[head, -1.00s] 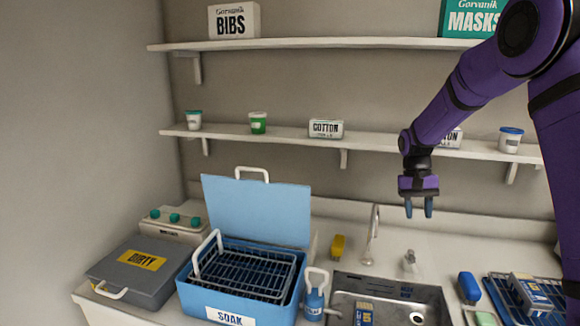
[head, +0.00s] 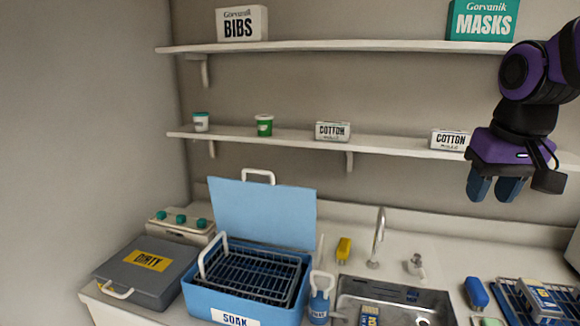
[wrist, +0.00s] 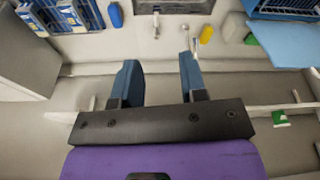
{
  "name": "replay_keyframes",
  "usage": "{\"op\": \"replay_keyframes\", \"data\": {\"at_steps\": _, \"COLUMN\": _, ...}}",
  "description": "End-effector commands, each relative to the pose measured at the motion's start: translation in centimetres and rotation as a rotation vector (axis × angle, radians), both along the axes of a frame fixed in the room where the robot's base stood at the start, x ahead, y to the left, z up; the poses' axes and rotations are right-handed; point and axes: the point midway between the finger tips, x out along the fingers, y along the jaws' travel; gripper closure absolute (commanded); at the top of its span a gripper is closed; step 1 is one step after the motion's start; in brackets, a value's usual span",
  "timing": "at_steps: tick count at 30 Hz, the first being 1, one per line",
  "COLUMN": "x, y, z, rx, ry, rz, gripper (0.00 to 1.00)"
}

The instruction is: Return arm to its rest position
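My gripper (head: 494,188) is purple with blue fingers. In the head view it hangs at the right, in front of the lower shelf and above the counter, with its fingers pointing down. In the wrist view my gripper (wrist: 160,80) shows its two blue fingers apart with nothing between them. The arm behind it is folded at the right edge of the head view.
A lower shelf (head: 290,138) and upper shelf (head: 340,47) run along the wall. Below are a blue soak tub (head: 193,297) with its lid up, a grey dirty box (head: 112,270), a sink (head: 440,302) and a blue rack (head: 510,300).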

Motion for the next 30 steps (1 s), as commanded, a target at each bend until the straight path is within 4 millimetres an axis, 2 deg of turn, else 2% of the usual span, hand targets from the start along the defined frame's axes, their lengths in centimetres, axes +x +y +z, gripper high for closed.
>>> {"op": "replay_keyframes", "data": {"at_steps": 1, "x": -1.5, "y": 0.2, "z": 0.3, "rx": 0.001, "ry": -0.029, "rz": 0.009, "gripper": 0.61}}
{"op": "replay_keyframes", "data": {"at_steps": 6, "x": -5.8, "y": 0.6, "z": 0.5, "rx": 0.000, "ry": -0.117, "rz": 0.042, "gripper": 0.61}}
{"op": "replay_keyframes", "data": {"at_steps": 13, "x": -10.1, "y": 1.0, "z": -0.2, "rx": -0.004, "ry": -0.211, "rz": 0.077, "gripper": 0.61}}
{"op": "replay_keyframes", "data": {"at_steps": 19, "x": -11.5, "y": 1.1, "z": -0.6, "rx": -0.005, "ry": -0.244, "rz": 0.088, "gripper": 0.61}}
{"op": "replay_keyframes", "data": {"at_steps": 30, "x": -11.6, "y": 1.1, "z": -0.6, "rx": -0.006, "ry": -0.245, "rz": 0.089, "gripper": 0.61}}
